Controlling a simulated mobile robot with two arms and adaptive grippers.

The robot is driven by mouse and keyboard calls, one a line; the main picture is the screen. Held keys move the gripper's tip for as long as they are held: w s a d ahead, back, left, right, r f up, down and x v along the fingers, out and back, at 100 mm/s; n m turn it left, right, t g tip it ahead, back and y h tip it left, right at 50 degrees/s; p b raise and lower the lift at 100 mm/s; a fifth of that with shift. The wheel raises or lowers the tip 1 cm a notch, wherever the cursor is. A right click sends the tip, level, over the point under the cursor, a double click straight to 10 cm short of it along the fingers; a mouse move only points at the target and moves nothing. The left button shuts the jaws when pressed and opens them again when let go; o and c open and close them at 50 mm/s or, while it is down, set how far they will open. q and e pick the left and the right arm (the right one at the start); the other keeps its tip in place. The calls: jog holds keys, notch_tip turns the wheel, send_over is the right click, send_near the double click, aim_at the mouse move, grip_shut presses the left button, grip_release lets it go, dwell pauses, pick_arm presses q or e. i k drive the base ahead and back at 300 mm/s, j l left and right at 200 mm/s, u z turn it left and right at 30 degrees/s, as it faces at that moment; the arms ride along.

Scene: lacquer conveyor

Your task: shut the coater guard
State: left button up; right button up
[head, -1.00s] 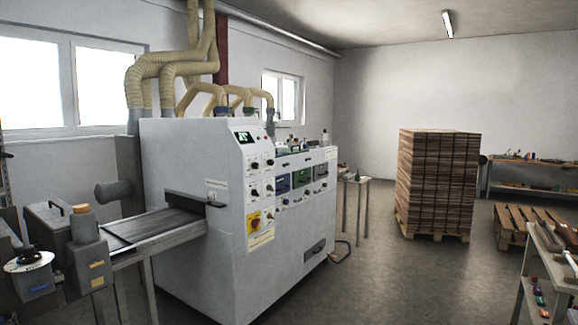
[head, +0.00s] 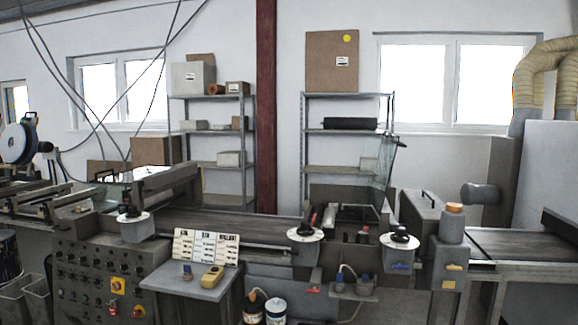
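What looks like the coater guard is a clear, glass-like panel (head: 384,172) right of the middle in the head view. It stands raised and tilted, with a small dark piece at its upper right corner. The panel's lower edge and hinge are hard to make out. Neither of my grippers is in view.
A small table (head: 185,284) with sample cards and a yellow meter stands in front. A grey housing (head: 421,215) adjoins on the right.

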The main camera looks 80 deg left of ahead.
aim_at(388, 140)
jog(key=i+u, duration=0.15)
jog(key=u, duration=0.3)
jog(key=i+u, duration=0.15)
jog(key=u, duration=0.25)
jog(key=i+l+u, duration=0.1)
jog(key=u, duration=0.35)
jog(key=i+l+u, duration=0.1)
jog(key=u, duration=0.3)
jog(key=i+l+u, duration=0.2)
jog(key=u, duration=0.25)
